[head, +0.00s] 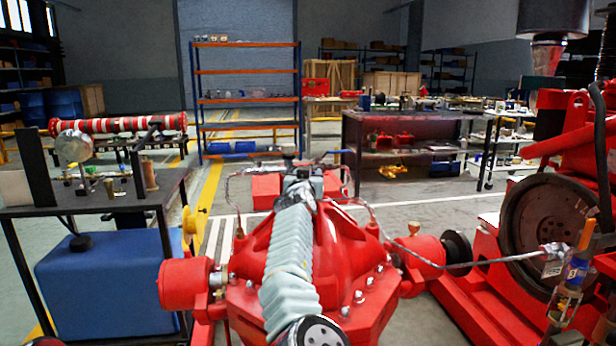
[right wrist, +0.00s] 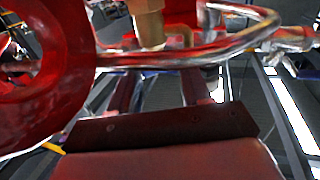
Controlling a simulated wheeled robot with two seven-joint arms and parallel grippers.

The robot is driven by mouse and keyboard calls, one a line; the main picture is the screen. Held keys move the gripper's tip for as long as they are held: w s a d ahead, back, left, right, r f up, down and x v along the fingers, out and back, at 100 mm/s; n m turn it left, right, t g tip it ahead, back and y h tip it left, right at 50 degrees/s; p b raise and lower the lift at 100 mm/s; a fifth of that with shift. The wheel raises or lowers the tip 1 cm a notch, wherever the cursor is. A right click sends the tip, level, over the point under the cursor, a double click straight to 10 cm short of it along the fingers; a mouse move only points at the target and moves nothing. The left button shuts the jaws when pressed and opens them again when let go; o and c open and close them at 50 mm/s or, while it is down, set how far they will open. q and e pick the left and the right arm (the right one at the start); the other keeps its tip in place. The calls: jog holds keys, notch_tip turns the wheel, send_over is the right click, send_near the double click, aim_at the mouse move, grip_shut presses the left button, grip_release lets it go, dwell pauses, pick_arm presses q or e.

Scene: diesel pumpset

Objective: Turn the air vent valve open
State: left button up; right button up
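The red pump casing (head: 335,250) stands in the middle of the head view, with thin metal pipes curving over its top. My right arm in a pale ribbed sleeve reaches forward over it. My right gripper (head: 303,183) is at the far end of this arm, above the casing's top; its fingers are too small to make out. I cannot pick out the air vent valve with certainty; the arm hides part of the casing's top. In the right wrist view a tan, brass-like fitting (right wrist: 150,22) stands near a shiny metal pipe (right wrist: 190,55). My left gripper is not in view.
A blue tank (head: 105,290) sits under a dark table (head: 85,205) at the left. A large dark wheel (head: 545,225) and red machinery stand at the right. A red round body (right wrist: 45,75) fills the left of the right wrist view. Open floor lies behind the pump.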

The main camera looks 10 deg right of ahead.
jog(key=c, duration=0.6)
jog(key=shift+o, duration=0.2)
jog(key=shift+d+f+n+y+b, duration=0.35)
jog(key=shift+y+b, duration=0.25)
jog(key=shift+b, duration=0.5)
jog(key=shift+n+y+b, duration=0.45)
jog(key=shift+y+b, duration=0.15)
jog(key=shift+y, duration=0.1)
jog(key=shift+r+n+t+y+b, duration=0.1)
jog(key=shift+n+t+y+b, duration=0.25)
jog(key=shift+y, duration=0.25)
jog(key=shift+r, duration=0.1)
jog(key=o, duration=1.1)
jog(key=shift+r, duration=0.1)
jog(key=shift+c, duration=0.2)
jog(key=shift+a, duration=0.1)
jog(key=shift+s, duration=0.15)
